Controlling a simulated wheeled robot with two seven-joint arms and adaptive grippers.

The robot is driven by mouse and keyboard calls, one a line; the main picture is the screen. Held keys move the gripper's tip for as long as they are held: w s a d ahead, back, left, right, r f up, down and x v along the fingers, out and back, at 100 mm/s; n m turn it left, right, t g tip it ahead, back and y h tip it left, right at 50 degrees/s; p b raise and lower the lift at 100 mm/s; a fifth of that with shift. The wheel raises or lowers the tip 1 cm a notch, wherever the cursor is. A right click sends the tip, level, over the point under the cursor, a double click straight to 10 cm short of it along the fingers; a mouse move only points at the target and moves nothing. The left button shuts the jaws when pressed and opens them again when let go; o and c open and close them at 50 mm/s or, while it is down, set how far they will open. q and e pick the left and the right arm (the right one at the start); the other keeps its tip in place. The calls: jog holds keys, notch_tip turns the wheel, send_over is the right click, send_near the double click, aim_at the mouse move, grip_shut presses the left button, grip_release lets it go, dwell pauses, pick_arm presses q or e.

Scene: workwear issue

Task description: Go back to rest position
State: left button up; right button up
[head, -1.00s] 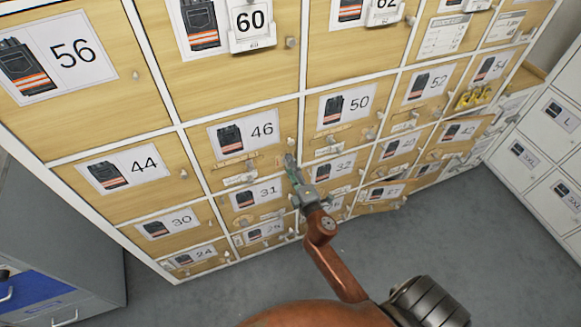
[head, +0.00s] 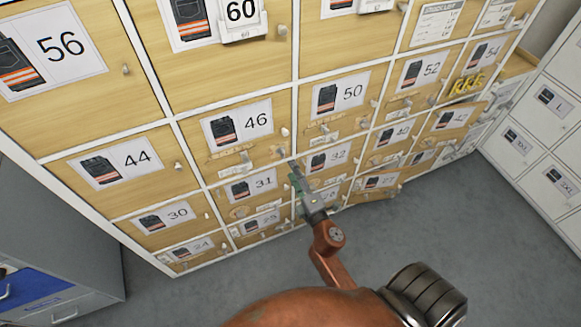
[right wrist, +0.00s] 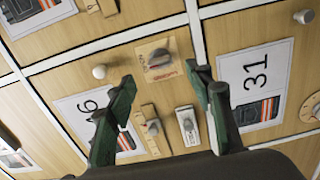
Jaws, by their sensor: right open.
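My right gripper (head: 295,175) is in front of the locker wall, near the lower right corner of door 46 (head: 225,130) and beside door 31 (head: 238,187). In the right wrist view its two green fingers (right wrist: 163,82) are spread apart with nothing held between them. Beyond them, on door 46 (right wrist: 70,75), are a round pale knob (right wrist: 100,72) and a small plate with a dark turn knob (right wrist: 158,58). The fingers look apart from the door. My left gripper is not in view.
The wooden locker wall (head: 85,135) with numbered doors and protruding knobs fills the picture's upper part. A grey cabinet with a blue drawer front (head: 30,288) stands at left. White lockers (head: 530,135) stand at right. Grey floor (head: 440,225) between is clear.

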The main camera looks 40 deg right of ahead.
dwell(0.5)
